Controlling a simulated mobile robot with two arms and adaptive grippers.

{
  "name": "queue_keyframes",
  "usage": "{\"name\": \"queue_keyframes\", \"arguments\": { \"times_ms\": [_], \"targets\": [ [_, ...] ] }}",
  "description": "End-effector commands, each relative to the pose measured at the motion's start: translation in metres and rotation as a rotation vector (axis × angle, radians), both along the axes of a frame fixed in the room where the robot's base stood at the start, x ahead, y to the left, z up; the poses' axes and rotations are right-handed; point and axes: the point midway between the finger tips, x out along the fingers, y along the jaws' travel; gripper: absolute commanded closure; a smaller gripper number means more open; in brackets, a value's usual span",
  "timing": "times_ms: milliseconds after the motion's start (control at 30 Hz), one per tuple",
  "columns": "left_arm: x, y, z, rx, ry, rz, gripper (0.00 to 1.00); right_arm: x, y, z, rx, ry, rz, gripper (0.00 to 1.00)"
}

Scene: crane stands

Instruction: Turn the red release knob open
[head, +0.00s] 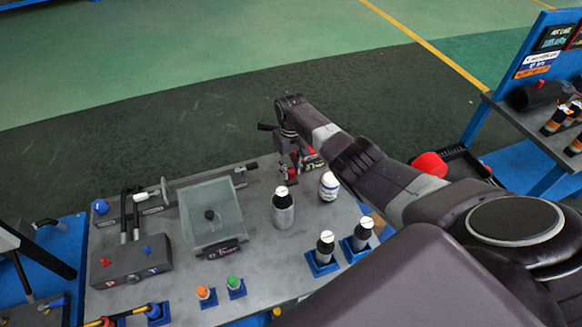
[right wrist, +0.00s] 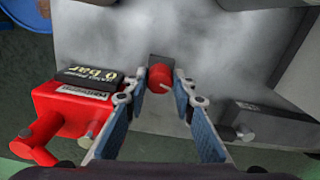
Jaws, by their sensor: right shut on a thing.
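The red knob (right wrist: 160,77) is a small round red cap with a light mark, on a dark base on a grey surface in the right wrist view. My right gripper (right wrist: 160,84) has its two blue-padded fingers on either side of the knob and is shut on it. In the head view my right gripper (head: 291,168) is at the far edge of the grey table, and the knob cannot be made out clearly there. My left gripper is not in view.
A red unit (right wrist: 75,105) with a "0 bar" display stands left of the knob. A dark block (right wrist: 265,122) lies to the right. On the grey table (head: 260,265) are a clear box (head: 212,218), a dark bottle (head: 283,212), a white-and-blue container (head: 328,187) and a control box (head: 130,262).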

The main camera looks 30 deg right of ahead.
Motion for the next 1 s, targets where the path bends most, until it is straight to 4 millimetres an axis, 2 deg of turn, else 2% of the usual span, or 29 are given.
{"name": "queue_keyframes", "arguments": {
  "times_ms": [600, 1000],
  "targets": [
    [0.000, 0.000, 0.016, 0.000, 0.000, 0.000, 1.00, 0.002, 0.000, 0.003, 0.001, -0.005, -0.573, 1.00],
    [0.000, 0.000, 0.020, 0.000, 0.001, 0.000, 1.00, 0.003, 0.000, 0.002, 0.001, -0.007, -0.812, 1.00]
  ]
}}
